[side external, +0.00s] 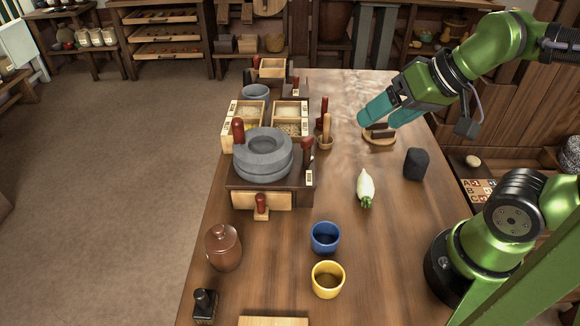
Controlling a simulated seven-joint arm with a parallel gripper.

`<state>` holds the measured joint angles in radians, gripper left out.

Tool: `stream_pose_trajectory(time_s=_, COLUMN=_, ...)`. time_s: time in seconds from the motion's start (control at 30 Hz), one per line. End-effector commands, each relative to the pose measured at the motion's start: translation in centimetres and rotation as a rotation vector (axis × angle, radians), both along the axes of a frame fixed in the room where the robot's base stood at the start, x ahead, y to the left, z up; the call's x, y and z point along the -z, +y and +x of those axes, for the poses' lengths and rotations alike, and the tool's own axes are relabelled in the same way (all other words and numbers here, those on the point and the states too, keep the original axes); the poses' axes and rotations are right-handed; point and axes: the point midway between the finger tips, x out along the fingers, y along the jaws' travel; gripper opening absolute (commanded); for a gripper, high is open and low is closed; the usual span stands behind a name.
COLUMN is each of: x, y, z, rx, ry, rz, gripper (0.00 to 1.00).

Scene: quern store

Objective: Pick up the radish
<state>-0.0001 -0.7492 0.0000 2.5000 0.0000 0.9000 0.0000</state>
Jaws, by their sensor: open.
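The white radish (365,186) lies on the wooden table, right of its middle, with its green end toward the camera. My gripper (376,120), with teal fingers, is open and empty. It hangs above the table behind the radish, over or close to a round wooden board (379,141) with a dark block on it. The radish is apart from the gripper and fully visible.
A grey stone quern (263,155) on a drawer base stands to the left. A blue cup (325,237), a yellow cup (328,279) and a brown lidded jar (223,247) stand nearer the camera.

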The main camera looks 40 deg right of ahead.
Motion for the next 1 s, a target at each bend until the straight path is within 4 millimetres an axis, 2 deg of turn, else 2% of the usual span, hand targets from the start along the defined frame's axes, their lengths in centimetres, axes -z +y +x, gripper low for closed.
stream_pose_trajectory(time_s=0.1, x=0.9, y=0.0, z=0.4, rx=-0.001, ry=0.043, rz=0.002, gripper=0.75)
stream_pose_trajectory(time_s=0.27, x=2.9, y=-1.1, z=2.4, rx=0.036, ry=0.204, rz=-0.002, gripper=0.75)
stream_pose_trajectory(time_s=0.5, x=6.2, y=-4.2, z=5.0, rx=0.256, ry=0.522, rz=-0.011, gripper=0.75)
stream_pose_trajectory(time_s=0.6, x=6.9, y=-5.3, z=5.5, rx=0.363, ry=0.61, rz=-0.022, gripper=0.75)
stream_pose_trajectory(time_s=0.77, x=6.8, y=-6.2, z=5.3, rx=0.493, ry=0.66, rz=-0.018, gripper=0.75)
stream_pose_trajectory(time_s=0.87, x=8.2, y=-6.1, z=5.2, rx=0.501, ry=0.667, rz=-0.013, gripper=0.75)
stream_pose_trajectory(time_s=1.0, x=11.2, y=-6.1, z=5.1, rx=0.498, ry=0.668, rz=-0.013, gripper=0.75)
